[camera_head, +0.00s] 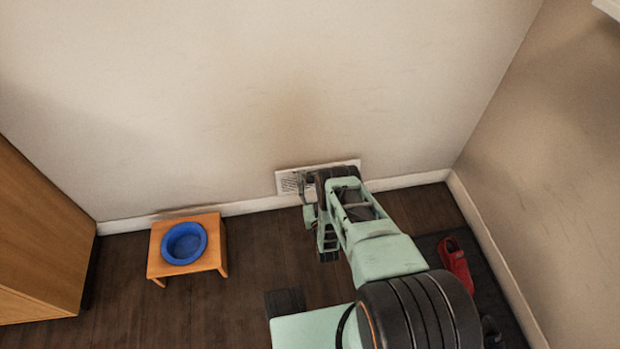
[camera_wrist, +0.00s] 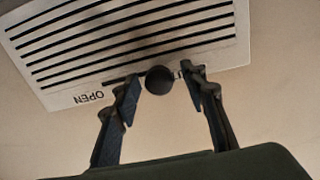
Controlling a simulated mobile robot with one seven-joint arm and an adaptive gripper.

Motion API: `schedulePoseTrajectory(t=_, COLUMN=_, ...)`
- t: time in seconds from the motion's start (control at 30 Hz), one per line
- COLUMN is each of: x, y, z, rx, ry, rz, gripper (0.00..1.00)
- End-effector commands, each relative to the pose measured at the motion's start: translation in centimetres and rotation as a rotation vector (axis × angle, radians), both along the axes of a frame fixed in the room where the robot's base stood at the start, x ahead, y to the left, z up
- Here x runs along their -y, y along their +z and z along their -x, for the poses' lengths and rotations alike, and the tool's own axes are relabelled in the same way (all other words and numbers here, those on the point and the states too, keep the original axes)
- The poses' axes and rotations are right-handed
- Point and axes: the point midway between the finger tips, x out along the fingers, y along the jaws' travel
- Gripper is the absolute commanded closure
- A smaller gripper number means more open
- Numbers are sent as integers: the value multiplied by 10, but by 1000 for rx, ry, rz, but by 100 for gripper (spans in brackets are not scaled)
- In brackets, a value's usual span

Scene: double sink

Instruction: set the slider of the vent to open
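The vent (camera_head: 287,183) is a white slatted plate low on the back wall, partly hidden behind my arm in the head view. In the wrist view the vent (camera_wrist: 62,101) fills the top, with dark slats and the word OPEN at its left end, upside down. The slider's round dark knob (camera_wrist: 159,80) sits in a slot along the vent's edge, to the right of OPEN. My gripper (camera_wrist: 160,90) has its two fingers apart, one on each side of the knob. The right finger is close to the knob; I cannot tell if it touches.
A small wooden stand (camera_head: 156,262) with a blue bowl (camera_head: 184,243) is on the floor left of my arm. A wooden cabinet (camera_head: 40,225) stands at the far left. A dark mat (camera_head: 432,243) with a red shoe (camera_head: 455,262) lies at the right.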

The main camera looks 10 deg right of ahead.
Motion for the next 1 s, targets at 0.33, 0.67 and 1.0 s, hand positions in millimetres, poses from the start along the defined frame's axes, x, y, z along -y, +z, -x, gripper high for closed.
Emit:
schedulePoseTrajectory(t=0.33, x=0, y=0, z=0, rx=0, ry=0, rz=0, gripper=88)
schedulePoseTrajectory(t=0.67, x=0, y=0, z=0, rx=1, ry=0, rz=0, gripper=100)
schedulePoseTrajectory(t=1.0, x=57, y=1, z=-1, rx=3, ry=-5, rz=3, gripper=100)
